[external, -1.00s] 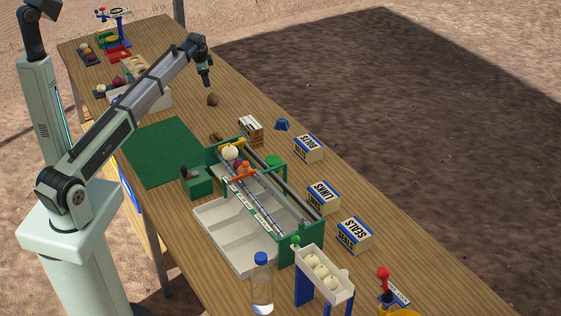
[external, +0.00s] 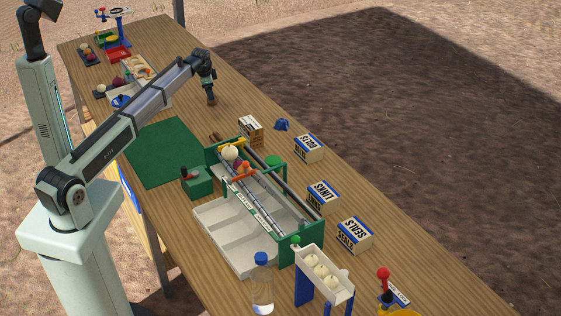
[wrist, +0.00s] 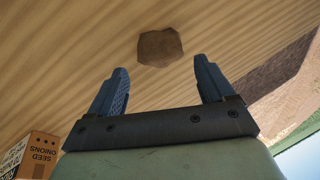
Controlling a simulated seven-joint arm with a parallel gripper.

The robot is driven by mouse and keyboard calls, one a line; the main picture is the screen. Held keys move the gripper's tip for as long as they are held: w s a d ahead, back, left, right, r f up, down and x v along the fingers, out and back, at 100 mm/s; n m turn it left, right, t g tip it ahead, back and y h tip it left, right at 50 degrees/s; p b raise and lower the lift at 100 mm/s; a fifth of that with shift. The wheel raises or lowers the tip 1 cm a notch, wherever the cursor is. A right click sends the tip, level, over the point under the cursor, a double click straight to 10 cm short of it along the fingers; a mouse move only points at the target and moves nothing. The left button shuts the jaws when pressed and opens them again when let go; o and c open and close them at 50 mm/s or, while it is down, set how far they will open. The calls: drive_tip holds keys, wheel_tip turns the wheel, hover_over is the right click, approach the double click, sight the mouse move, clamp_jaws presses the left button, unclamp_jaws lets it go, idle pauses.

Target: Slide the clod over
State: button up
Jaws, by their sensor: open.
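The clod (wrist: 160,47) is a small brown lump on the wooden table. In the wrist view it lies just beyond the fingertips, roughly centred between them. My gripper (wrist: 161,76) is open, with two dark fingers apart and nothing between them. In the external view my gripper (external: 211,100) points down at the clod's spot, and the clod is mostly hidden behind or merged with the fingertips. I cannot tell there whether they touch.
A seed onions box (wrist: 38,152) is at lower left in the wrist view. In the external view a green mat (external: 160,152), a green-framed sorter (external: 300,245) and a blue piece (external: 282,124) stand nearer the camera. The table around the clod is clear.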

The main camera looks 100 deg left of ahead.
drive_tip(key=shift+x, duration=2.55)
drive_tip(key=c, duration=1)
drive_tip(key=shift+w+d, duration=0.1)
drive_tip(key=shift+w+d, duration=6.95)
drive_tip(key=o, duration=1.3)
drive_tip(key=shift+o, duration=0.2)
